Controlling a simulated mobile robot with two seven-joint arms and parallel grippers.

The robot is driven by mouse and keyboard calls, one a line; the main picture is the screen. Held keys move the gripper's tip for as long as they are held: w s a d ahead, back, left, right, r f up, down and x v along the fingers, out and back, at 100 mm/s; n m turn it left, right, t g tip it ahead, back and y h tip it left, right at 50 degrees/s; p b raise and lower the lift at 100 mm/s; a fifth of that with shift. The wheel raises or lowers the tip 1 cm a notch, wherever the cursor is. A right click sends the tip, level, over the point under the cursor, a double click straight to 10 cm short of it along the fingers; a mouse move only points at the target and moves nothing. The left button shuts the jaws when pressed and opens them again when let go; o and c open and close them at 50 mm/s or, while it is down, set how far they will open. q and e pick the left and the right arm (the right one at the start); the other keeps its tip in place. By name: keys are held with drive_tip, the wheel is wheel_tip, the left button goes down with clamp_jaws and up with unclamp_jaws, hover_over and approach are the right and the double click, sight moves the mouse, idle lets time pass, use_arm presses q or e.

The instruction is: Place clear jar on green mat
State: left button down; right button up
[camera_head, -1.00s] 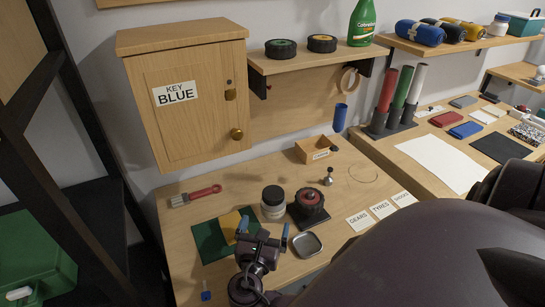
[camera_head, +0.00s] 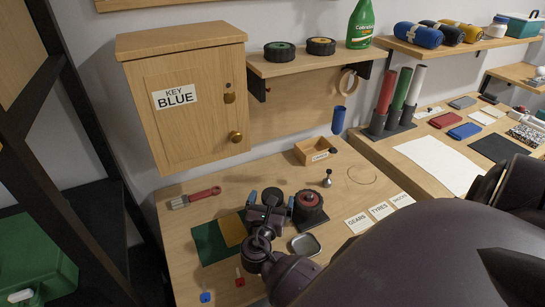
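The clear jar with a black lid (camera_head: 273,196) stands on the wooden table, mostly hidden behind my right gripper. The green mat (camera_head: 208,243) lies flat to the left of the jar, with a yellow-brown piece on its right part. My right gripper (camera_head: 271,198) is at the jar, its blue-tipped fingers apart on the left and right sides of the lid. Whether the fingers touch the jar cannot be told. My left gripper is not in view.
A dark device with a red knob (camera_head: 308,201) stands close to the jar's right. A small metal tray (camera_head: 305,244) lies in front of it. A red-handled brush (camera_head: 196,197) lies behind the mat. Red (camera_head: 240,281) and blue (camera_head: 206,297) tags lie at the front. A cabinet (camera_head: 190,95) hangs above.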

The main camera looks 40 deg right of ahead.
drive_tip(key=shift+c, duration=0.3)
drive_tip(key=c, duration=1)
wheel_tip(320, 180, up, 14)
drive_tip(key=p, duration=0.2)
drive_tip(key=shift+f+p, duration=0.15)
drive_tip(key=shift+p, duration=0.15)
wheel_tip(320, 180, up, 6)
drive_tip(key=shift+r+p, duration=0.2)
drive_tip(key=shift+p, duration=0.3)
